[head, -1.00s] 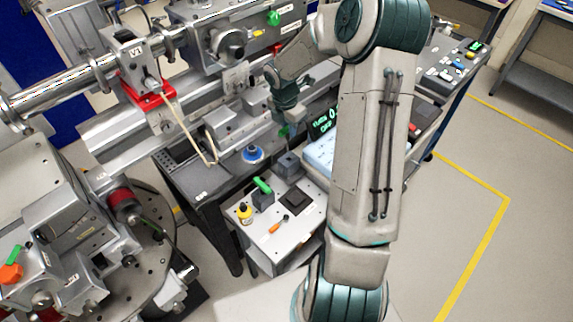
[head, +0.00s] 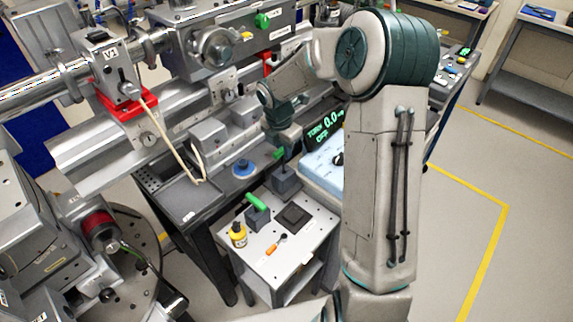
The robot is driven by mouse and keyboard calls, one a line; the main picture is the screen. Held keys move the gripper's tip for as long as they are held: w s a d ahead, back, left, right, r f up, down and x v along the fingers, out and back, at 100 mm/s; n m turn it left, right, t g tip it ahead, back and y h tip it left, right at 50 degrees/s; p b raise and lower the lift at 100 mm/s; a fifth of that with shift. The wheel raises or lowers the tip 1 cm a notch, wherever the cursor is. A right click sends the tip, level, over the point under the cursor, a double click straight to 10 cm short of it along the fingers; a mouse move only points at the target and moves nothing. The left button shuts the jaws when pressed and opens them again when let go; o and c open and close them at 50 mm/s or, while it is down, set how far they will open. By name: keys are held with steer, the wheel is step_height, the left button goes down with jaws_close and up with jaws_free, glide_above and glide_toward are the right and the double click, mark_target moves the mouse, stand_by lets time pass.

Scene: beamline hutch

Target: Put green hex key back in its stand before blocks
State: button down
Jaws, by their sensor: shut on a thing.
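My gripper (head: 284,140) is shut on a small green-handled piece, which looks like the green hex key (head: 279,153). It hangs just below the fingers, and they partly hide it. Right below it is a small dark grey block (head: 285,182), which looks like the stand, at the back of the small white table. I cannot tell whether the key's tip touches the block or is inside it. A second green handle (head: 256,201) rests on another dark grey block (head: 257,217), nearer and to the left.
On the white table (head: 309,237) are a yellow bottle (head: 238,235), an orange-handled tool (head: 276,246) and a flat black pad (head: 294,215). A display unit (head: 326,128) stands close to the right. A blue round part (head: 243,168) is on the bench to the left.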

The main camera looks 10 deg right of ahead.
mark_target(285, 160)
steer(key=shift+d+f, duration=0.1)
steer(key=shift+f, duration=2.25)
steer(key=shift+f, duration=0.25)
steer(key=c, duration=1.4)
jaws_free()
steer(key=shift+r, duration=0.1)
